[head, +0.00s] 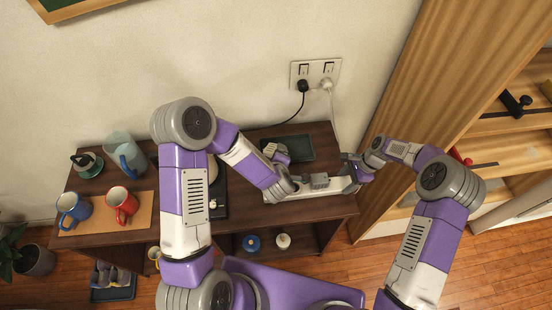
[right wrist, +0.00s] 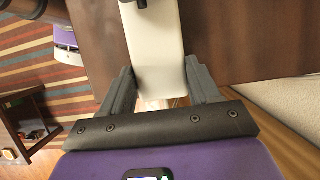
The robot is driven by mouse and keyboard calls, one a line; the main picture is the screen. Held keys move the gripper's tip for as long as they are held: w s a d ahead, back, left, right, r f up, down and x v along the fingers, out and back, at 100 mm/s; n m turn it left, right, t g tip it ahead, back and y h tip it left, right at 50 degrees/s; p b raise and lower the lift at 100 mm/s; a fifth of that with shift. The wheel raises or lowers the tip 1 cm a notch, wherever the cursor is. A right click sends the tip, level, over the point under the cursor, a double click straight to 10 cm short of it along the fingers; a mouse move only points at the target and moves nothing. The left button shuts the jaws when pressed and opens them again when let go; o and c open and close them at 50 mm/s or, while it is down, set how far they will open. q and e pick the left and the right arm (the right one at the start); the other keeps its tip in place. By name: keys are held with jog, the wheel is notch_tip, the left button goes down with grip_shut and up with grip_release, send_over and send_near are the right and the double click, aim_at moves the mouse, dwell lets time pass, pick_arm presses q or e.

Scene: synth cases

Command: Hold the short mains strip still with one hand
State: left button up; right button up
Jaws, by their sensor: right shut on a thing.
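The short white mains strip (head: 290,194) lies along the front right of the brown table (head: 238,236). A grey block-shaped thing (head: 315,181), perhaps a plug, sits on it. My right gripper (head: 350,162) is shut on the strip's right end. In the right wrist view the strip (right wrist: 156,55) runs away from between the two fingers of this gripper (right wrist: 157,92).
A wall socket (head: 315,72) holds a black plug (head: 303,86) and a white plug (head: 327,84); their cords drop to the table. A dark tray (head: 300,147) lies behind the strip. Blue (head: 74,209) and red (head: 122,203) mugs and a jug (head: 124,152) stand at left.

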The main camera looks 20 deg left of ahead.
dwell(0.4)
jog(key=o, duration=1.2)
jog(key=shift+o, duration=0.2)
jog(key=shift+r, duration=0.1)
jog(key=v, duration=1.1)
jog(key=shift+w+d+r, duration=0.15)
jog(key=shift+d+r, duration=0.1)
jog(key=shift+r, duration=0.1)
jog(key=shift+r, duration=0.1)
